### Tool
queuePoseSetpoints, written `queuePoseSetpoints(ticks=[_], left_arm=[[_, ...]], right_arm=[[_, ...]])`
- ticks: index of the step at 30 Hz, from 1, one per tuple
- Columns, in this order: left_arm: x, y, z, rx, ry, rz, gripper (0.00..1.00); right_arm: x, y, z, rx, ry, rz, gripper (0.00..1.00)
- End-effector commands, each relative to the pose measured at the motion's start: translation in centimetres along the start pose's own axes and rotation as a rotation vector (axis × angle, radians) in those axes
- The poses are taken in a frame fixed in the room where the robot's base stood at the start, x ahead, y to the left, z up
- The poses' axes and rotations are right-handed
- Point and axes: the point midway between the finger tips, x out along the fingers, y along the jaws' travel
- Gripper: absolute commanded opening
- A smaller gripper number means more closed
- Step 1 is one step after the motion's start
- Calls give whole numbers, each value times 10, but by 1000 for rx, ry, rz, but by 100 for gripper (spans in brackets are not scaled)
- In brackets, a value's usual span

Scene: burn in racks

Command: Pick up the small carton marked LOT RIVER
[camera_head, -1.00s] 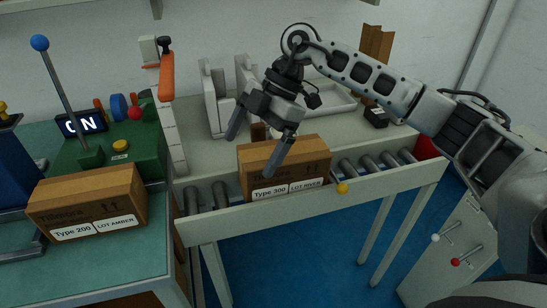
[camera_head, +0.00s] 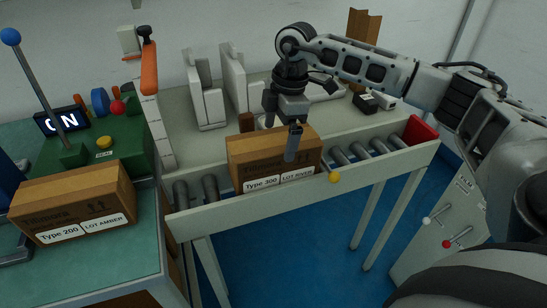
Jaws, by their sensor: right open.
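The small brown carton marked LOT RIVER (camera_head: 262,162), also labelled Type 300, sits upright on the roller conveyor. My right gripper (camera_head: 281,128) is open and points down over the carton's right half. Its near finger overlaps the carton's front upper edge in the picture, and its far finger shows towards the carton's back edge. I cannot tell whether either finger touches the carton. My left gripper is not in view.
Another carton marked LOT AMBER (camera_head: 75,203), Type 200, sits on the green bench at left, by a green control box (camera_head: 105,155). The roller conveyor (camera_head: 345,155) is empty right of the carton, up to a red block (camera_head: 421,130). Grey upright holders (camera_head: 208,95) stand behind.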

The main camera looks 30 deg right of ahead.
Motion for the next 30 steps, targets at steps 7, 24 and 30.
queuePoseSetpoints(ticks=[7, 24, 30], left_arm=[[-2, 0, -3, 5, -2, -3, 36], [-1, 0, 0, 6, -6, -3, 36], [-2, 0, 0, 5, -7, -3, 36]], right_arm=[[34, 1, -9, 0, -1, -4, 100], [50, 1, -9, -1, 0, -1, 53], [48, 2, -10, -1, 4, 4, 31]])
